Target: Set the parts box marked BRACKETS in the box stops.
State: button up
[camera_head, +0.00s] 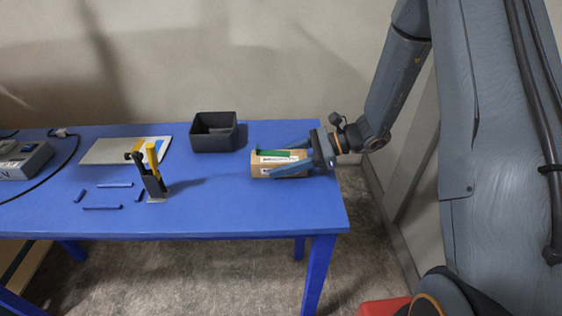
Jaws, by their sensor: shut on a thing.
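A brown parts box (263,171) with a green strip and white labels is near the right end of the blue table. The label text is too small to read. My gripper (283,158) reaches in from the right and is shut on this box, one finger along its far side and one along its near side. The box is at or just above the table top; I cannot tell which. The box stops (115,185) appear as several short blue bars on the table at the left, around a bare patch. They are well apart from the box.
A dark stand with a yellow-handled tool (152,168) stands between the stops and the box. A black open bin (214,133) is at the back. A grey flat panel (115,150) lies behind the stops. A grey device (22,160) with a cable is far left. The front middle is clear.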

jog(key=o, duration=1.1)
jog(key=shift+r, duration=0.25)
jog(key=b+v, duration=0.3)
jog(key=v, duration=0.9)
jog(key=shift+f, duration=0.1)
